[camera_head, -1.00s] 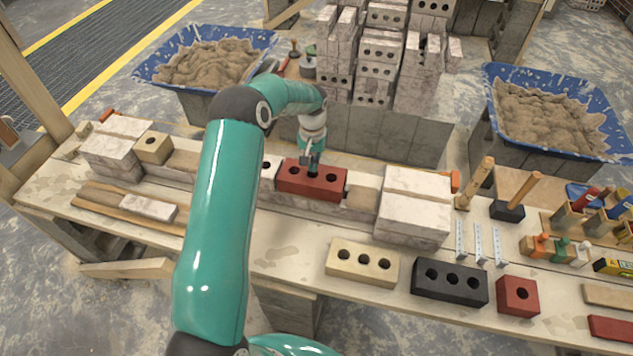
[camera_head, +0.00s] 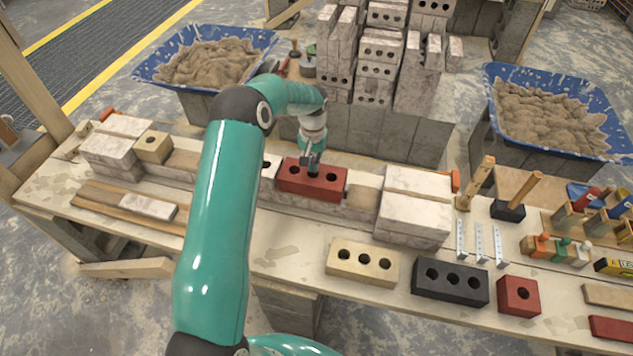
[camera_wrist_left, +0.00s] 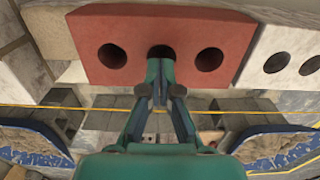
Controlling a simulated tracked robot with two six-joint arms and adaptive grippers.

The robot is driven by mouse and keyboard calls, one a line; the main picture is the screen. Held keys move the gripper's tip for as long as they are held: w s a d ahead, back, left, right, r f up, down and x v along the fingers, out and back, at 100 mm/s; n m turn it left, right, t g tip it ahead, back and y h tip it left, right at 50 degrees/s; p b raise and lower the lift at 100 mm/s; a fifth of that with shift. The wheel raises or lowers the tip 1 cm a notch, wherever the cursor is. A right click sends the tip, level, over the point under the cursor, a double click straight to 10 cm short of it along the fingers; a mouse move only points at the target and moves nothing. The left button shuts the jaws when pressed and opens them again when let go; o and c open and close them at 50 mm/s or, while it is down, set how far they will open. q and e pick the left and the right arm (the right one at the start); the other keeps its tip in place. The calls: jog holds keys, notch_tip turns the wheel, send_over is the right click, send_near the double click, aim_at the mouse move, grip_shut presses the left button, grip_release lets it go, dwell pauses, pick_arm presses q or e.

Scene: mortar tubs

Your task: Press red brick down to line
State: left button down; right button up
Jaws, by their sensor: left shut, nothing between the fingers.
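The red brick (camera_head: 313,183) with holes lies on the low wall at the back of the bench, between a white brick on its left and a mortar-coloured stretch on its right. It also fills the top of the left wrist view (camera_wrist_left: 165,25), three holes showing. My left gripper (camera_head: 314,166) is shut and empty, its tips down at the brick's top around the middle hole. In the left wrist view its fingers (camera_wrist_left: 160,65) meet just below that hole. I cannot tell whether they touch the brick. A yellow line (camera_wrist_left: 60,106) crosses the left wrist view. My right gripper is out of view.
White block stacks (camera_head: 412,222) stand at the right end of the wall and at the left end (camera_head: 110,158). A cream brick (camera_head: 362,262), a black brick (camera_head: 450,284) and a small red brick (camera_head: 518,296) lie in front. Mortar tubs (camera_head: 555,115) stand behind.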

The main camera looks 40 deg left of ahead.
pick_arm(q)
jog(key=shift+f+b, duration=0.6)
jog(key=shift+f, duration=0.25)
jog(key=shift+s+d+f+b, duration=0.1)
jog(key=shift+s+f+b, duration=0.1)
jog(key=shift+f+b, duration=0.25)
dwell(1.7)
jog(key=shift+r, duration=0.2)
jog(key=shift+w+r+p, duration=0.1)
jog(key=shift+r+p, duration=0.35)
jog(key=shift+r, duration=0.15)
jog(key=shift+w+r+p, duration=0.1)
jog(key=shift+r+p, duration=0.75)
jog(key=shift+r, duration=1.15)
